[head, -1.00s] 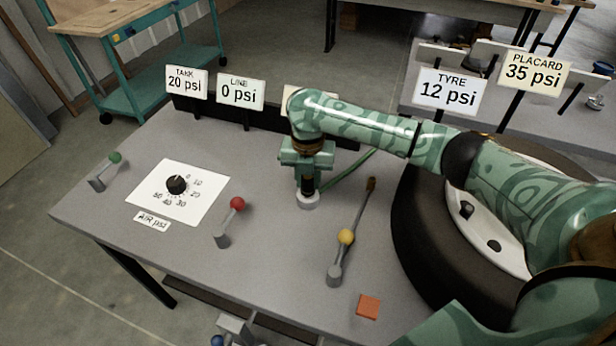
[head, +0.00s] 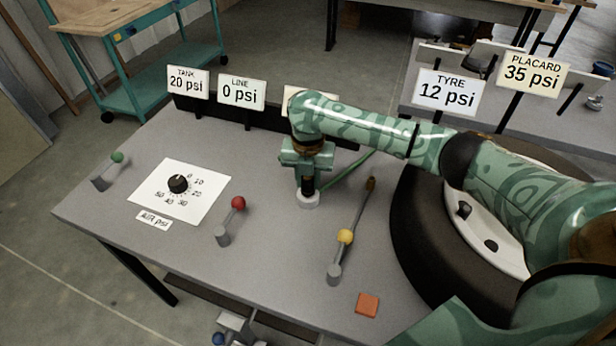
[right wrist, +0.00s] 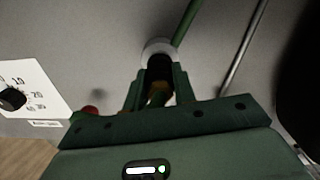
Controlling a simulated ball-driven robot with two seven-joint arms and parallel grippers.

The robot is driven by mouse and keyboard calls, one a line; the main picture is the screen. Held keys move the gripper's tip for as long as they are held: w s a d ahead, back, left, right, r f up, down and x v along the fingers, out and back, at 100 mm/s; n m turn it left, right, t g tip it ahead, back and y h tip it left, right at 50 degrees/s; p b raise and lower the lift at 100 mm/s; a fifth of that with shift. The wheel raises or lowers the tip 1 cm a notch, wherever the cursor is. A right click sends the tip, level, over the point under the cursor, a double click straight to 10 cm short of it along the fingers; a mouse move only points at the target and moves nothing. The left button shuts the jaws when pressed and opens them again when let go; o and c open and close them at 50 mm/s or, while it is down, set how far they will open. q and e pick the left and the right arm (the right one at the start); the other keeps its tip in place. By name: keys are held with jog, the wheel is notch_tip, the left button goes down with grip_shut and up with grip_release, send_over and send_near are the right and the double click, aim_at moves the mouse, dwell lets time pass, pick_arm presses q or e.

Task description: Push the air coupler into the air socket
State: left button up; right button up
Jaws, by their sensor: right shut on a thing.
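My right gripper (head: 307,172) points down at the middle of the bench and is shut on the air coupler (head: 307,186), a dark cylinder. In the right wrist view the coupler (right wrist: 159,68) shows black with a brass-coloured part between the fingers. The air socket (head: 308,200) is a pale round ring on the bench top, directly under the coupler. In the right wrist view the coupler's end meets the socket ring (right wrist: 158,46); how deep it sits is hidden. A green hose (head: 350,171) runs up and right behind the gripper. My left gripper is out of view.
A red-knobbed lever (head: 238,203) stands left of the socket, a yellow-knobbed lever (head: 345,237) right of it. A dial card (head: 205,208) and green-knobbed lever (head: 117,157) are farther left. A tyre (head: 415,225) stands close on the right. An orange square (head: 367,305) lies near the front.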

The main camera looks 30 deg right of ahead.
jog(key=shift+f, duration=0.55)
jog(key=o, duration=1)
jog(key=shift+r, duration=0.15)
notch_tip(320, 180, up, 16)
jog(key=p, duration=0.7)
jog(key=shift+r, duration=0.1)
